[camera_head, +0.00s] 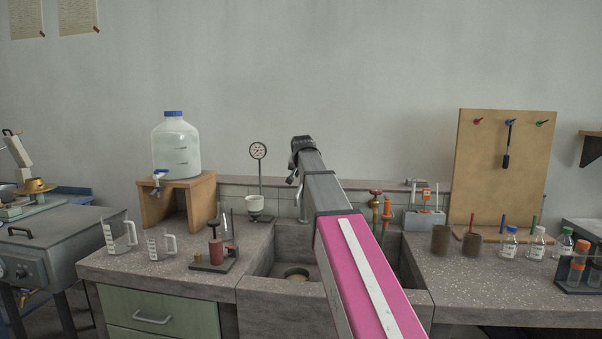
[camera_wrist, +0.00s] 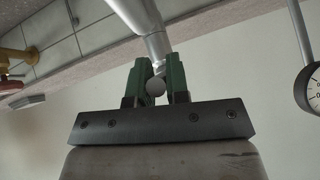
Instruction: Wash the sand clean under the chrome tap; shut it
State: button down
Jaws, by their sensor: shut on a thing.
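The chrome tap (camera_head: 302,205) stands behind the stone sink (camera_head: 275,291), mostly hidden by my arm. In the wrist view its chrome body (camera_wrist: 147,22) runs up from between my fingers. My gripper (camera_wrist: 156,82), with green fingers, is shut on a round grey knob (camera_wrist: 155,87) at the tap's handle. In the head view the gripper is mostly hidden behind my arm. A round dish with tan contents (camera_head: 292,274), perhaps the sand, sits low in the sink. I cannot tell whether water is running.
A brass tap with a red handle (camera_head: 376,193) stands right of my arm. A gauge on a stand (camera_head: 258,150) and a white cup (camera_head: 254,203) are at the left.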

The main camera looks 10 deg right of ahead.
jog(key=c, duration=1.1)
grip_release()
jog(key=d+v, duration=0.1)
jog(key=v, duration=0.9)
jog(key=shift+s+a+r, duration=0.3)
jog(key=shift+a, duration=0.25)
